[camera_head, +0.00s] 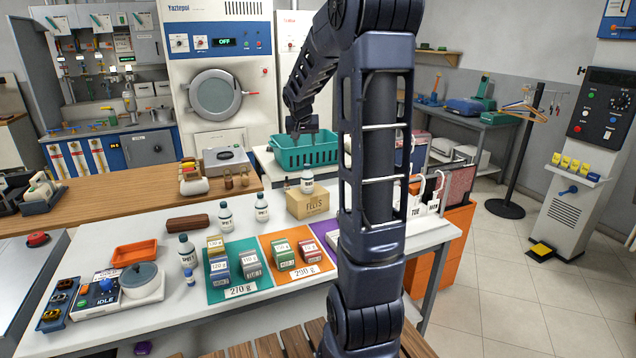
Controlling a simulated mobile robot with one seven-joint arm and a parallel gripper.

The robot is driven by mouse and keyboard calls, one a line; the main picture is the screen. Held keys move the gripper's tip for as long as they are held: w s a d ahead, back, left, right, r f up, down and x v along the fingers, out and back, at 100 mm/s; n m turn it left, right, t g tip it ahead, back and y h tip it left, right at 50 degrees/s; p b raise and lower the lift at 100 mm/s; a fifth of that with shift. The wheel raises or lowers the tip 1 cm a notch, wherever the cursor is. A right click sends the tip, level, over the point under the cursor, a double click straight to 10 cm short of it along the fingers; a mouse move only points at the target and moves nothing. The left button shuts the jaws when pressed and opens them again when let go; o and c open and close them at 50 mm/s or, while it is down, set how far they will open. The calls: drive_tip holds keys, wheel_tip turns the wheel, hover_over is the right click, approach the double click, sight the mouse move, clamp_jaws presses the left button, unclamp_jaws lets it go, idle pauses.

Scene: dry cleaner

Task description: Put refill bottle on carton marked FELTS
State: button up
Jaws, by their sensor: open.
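The carton marked FELTS (308,207) is a tan box on the white table. A white bottle with a dark cap (307,183) stands upright, apparently on the carton's top. Similar bottles stand on the table to the left: one (262,209), another (225,217) and a larger-looking one (188,254). Their labels are too small to read, so I cannot tell which is the refill bottle by name. My gripper (301,138) is open and empty, pointing down above the bottle on the carton, clear of it, in front of the teal basket.
A teal basket (322,152) sits behind the carton. Coloured mats with small boxes (283,252) lie in front. A brown case (188,224), an orange tray (135,253) and a scale with a pot (140,280) are to the left. My arm hides the table right of the carton.

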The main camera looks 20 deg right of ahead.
drive_tip(key=s+a+n+y, duration=0.1)
drive_tip(key=s+a, duration=0.4)
drive_tip(key=s, duration=1.3)
drive_tip(key=s+a+r+n+y, duration=0.1)
drive_tip(key=s+a+n+y, duration=0.1)
drive_tip(key=s, duration=1.6)
drive_tip(key=a+n, duration=0.1)
drive_tip(key=a, duration=0.1)
drive_tip(key=shift+s+a+g, duration=0.3)
drive_tip(key=shift+a+g, duration=0.1)
